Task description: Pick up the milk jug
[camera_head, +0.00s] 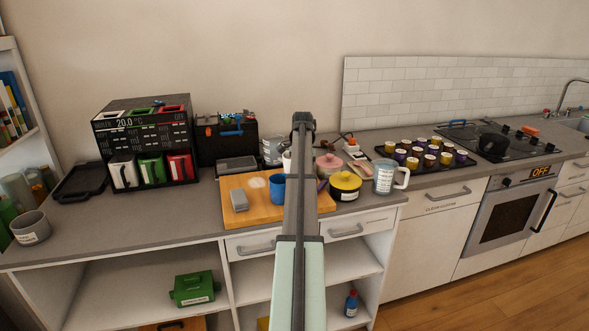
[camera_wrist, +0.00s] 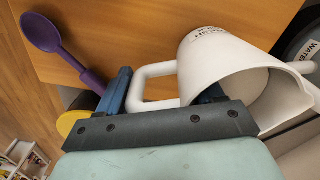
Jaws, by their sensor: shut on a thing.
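In the head view my arm covers most of this area. Only a white sliver shows left of the arm, likely the jug (camera_head: 287,160). I cannot tell whether the jug is clear of the surface.
A wooden board (camera_head: 262,212) holds a blue cup (camera_head: 278,189) and a grey block (camera_head: 239,200). A purple spoon (camera_wrist: 45,35) lies near my gripper. A yellow pot (camera_head: 345,188), a pink pot (camera_head: 328,163) and a clear measuring jug (camera_head: 384,180) stand right of my arm.

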